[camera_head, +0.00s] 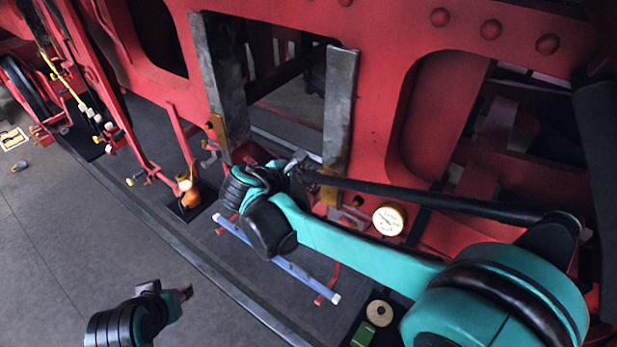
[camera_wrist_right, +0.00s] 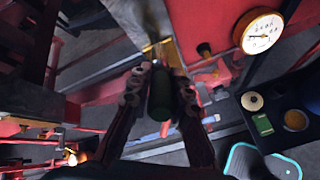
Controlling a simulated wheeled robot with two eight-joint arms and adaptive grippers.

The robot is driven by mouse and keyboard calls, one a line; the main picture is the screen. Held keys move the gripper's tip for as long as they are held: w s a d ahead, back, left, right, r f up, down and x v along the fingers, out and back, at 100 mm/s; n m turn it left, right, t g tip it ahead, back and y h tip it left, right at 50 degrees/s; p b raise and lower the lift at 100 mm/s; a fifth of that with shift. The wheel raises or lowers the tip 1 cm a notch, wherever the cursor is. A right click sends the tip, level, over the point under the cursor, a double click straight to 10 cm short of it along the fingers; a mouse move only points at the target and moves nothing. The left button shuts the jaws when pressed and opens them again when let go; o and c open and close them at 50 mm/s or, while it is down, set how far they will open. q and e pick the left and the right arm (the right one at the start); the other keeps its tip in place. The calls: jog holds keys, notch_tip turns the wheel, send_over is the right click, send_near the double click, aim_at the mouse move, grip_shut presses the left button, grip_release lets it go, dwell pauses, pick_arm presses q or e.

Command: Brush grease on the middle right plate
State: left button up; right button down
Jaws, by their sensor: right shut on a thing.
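Two grey metal plates flank the opening in the red frame. The right plate (camera_head: 340,105) stands upright with a yellow block at its foot, and the left plate (camera_head: 221,85) is across the gap. My right gripper (camera_head: 303,165) is close to the lower part of the right plate; I cannot tell if anything touches it. In the right wrist view its fingers (camera_wrist_right: 162,95) are shut on a dark green cylinder (camera_wrist_right: 160,92), seemingly the brush handle. The bristles are not clear. My left gripper (camera_head: 178,292) is low over the floor, its jaw gap unclear.
A dial gauge (camera_head: 389,218) is right of the plate. A dark tray with a cream round piece (camera_head: 379,313) and a green block (camera_head: 363,334) is below; an open round tin (camera_wrist_right: 295,120) shows there too. A blue bar (camera_head: 285,263) lies low.

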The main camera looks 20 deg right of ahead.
jog(key=shift+s+a+f+b, duration=0.1)
jog(key=shift+f+b, duration=0.25)
jog(key=shift+f, duration=0.35)
jog(key=shift+f+b, duration=0.35)
jog(key=shift+f, duration=0.05)
notch_tip(320, 180, down, 13)
jog(key=b, duration=1.1)
jog(key=shift+r, duration=0.15)
jog(key=shift+s+a, duration=0.9)
jog(key=shift+a, duration=0.3)
jog(key=shift+s+a, duration=0.9)
jog(key=shift+a, duration=0.25)
